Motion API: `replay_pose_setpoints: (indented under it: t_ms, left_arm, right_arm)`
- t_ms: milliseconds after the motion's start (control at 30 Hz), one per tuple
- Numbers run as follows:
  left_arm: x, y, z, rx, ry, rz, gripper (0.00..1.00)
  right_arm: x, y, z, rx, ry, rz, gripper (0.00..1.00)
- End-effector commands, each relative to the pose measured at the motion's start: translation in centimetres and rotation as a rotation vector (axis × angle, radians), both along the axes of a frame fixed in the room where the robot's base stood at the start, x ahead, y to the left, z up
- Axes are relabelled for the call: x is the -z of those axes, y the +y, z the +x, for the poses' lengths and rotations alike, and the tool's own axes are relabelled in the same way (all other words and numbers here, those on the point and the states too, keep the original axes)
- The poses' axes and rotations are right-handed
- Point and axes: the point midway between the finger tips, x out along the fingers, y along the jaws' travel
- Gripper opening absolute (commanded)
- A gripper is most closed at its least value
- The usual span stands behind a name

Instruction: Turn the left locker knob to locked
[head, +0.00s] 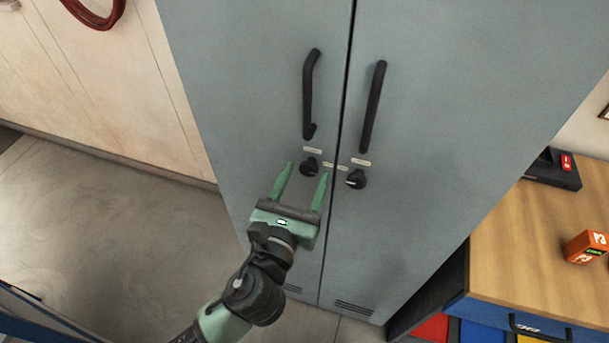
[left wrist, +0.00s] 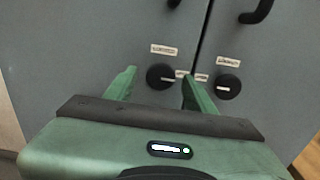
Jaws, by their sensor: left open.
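The left locker knob (head: 309,168) is a round black knob on the left grey door, below its black handle and a small label. It also shows in the left wrist view (left wrist: 160,76), with a pale mark pointing to the right. My left gripper (head: 308,169) is green and open, its two fingers pointing up at the door. In the left wrist view the knob appears between the fingertips (left wrist: 159,72), with nothing gripped. Whether the fingers touch the door I cannot tell. The right locker knob (head: 356,179) sits on the other door. My right gripper is not in view.
The grey locker (head: 260,60) has two closed doors with black bar handles (head: 308,95) (head: 373,107). A wooden-topped bench (head: 530,250) with an orange device (head: 587,246) stands at the right. Open floor (head: 110,240) lies at the left.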

Motion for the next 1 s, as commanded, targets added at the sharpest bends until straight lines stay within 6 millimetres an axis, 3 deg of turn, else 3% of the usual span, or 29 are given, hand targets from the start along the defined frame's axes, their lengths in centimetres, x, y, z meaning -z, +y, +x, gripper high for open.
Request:
replay_pose_setpoints:
  t_ms: [100,300,667,1000]
  left_arm:
    - [0.0,0.01,-0.01,0.0,0.0,0.0,0.52]
    - [0.0,0.03,-0.02,0.0,0.0,0.0,0.0]
    - [-0.03,0.03,-0.02,-0.001,0.017,-0.053,0.0]
    - [-0.12,-0.02,-0.03,-0.001,0.092,-0.287,0.0]
  right_arm:
    - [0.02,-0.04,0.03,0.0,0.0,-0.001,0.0]
    - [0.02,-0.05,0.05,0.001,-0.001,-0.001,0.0]
    - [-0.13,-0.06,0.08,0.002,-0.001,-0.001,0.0]
    - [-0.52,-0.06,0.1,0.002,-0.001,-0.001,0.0]
